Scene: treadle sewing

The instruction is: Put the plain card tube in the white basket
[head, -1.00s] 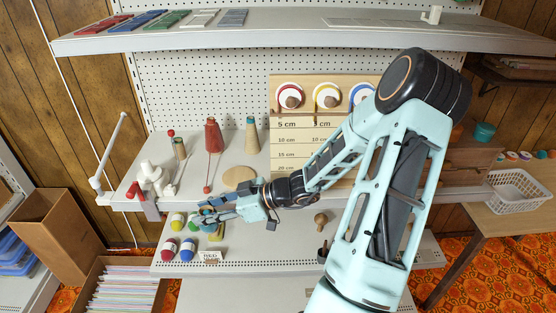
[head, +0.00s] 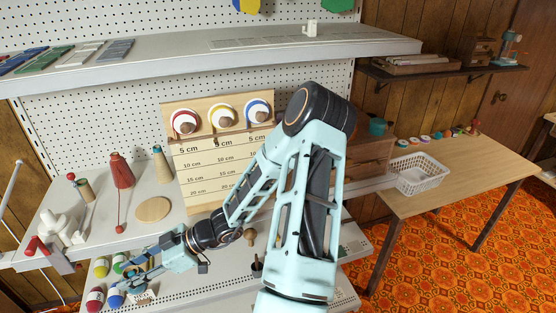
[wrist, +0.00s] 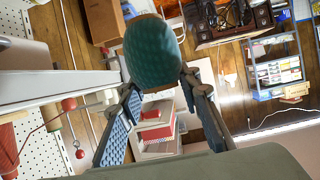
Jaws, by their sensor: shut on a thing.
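The white basket (head: 425,181) stands on the wooden table at the right in the head view and looks empty. My gripper (head: 130,267) is low at the left, over the lower shelf, well away from the basket. In the wrist view my gripper (wrist: 160,84) is shut on a teal, textured, rounded thing (wrist: 152,50). Only its teal end shows clearly, and I cannot tell whether it is the card tube. A tan cone with a teal top (head: 161,166) stands farther right.
A red cone (head: 121,170) and a flat tan disc (head: 153,209) are on the shelf. A measuring board with spools (head: 205,150) stands behind my arm. Coloured balls (head: 95,298) lie on the lower shelf. The table's front part (head: 455,195) is clear.

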